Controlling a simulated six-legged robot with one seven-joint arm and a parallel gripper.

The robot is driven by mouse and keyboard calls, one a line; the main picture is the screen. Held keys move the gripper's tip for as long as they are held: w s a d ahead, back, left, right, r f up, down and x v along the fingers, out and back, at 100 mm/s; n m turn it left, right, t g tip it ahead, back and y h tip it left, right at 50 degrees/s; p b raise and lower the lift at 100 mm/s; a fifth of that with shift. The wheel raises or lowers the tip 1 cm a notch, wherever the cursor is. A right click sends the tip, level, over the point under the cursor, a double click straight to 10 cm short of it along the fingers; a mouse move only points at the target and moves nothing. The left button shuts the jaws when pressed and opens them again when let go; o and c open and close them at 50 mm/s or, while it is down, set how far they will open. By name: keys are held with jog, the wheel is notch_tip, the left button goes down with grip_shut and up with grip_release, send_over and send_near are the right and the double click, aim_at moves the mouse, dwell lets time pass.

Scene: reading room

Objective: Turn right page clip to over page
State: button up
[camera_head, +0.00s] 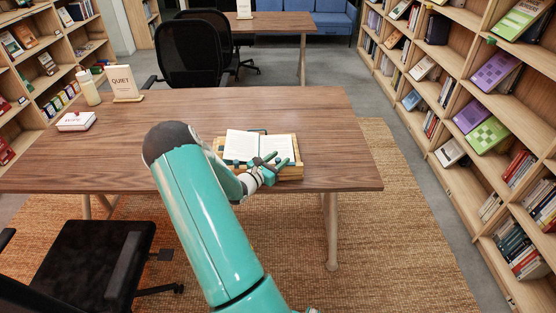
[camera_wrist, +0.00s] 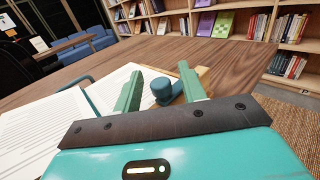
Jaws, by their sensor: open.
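An open book (camera_head: 240,146) with white printed pages lies on a wooden book stand (camera_head: 290,179) near the table's front edge; its pages also show in the wrist view (camera_wrist: 40,120). A teal clip with a round knob (camera_wrist: 162,92) sits at the right page side in the wrist view. My gripper (camera_head: 267,160) is over the front right part of the book. In the wrist view my gripper (camera_wrist: 160,85) is open, with the knob showing between its two fingers. I cannot tell whether either finger touches it. In the head view the clip is hard to tell apart from my teal gripper.
The wooden table (camera_head: 335,150) is clear around the stand. A "QUIET" sign (camera_head: 123,83), a bottle (camera_head: 88,88) and a white box (camera_head: 76,121) stand at its left. A black chair (camera_head: 100,260) is at the front left. Bookshelves (camera_head: 480,100) line the right.

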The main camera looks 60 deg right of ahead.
jog(key=shift+d, duration=0.1)
grip_shut()
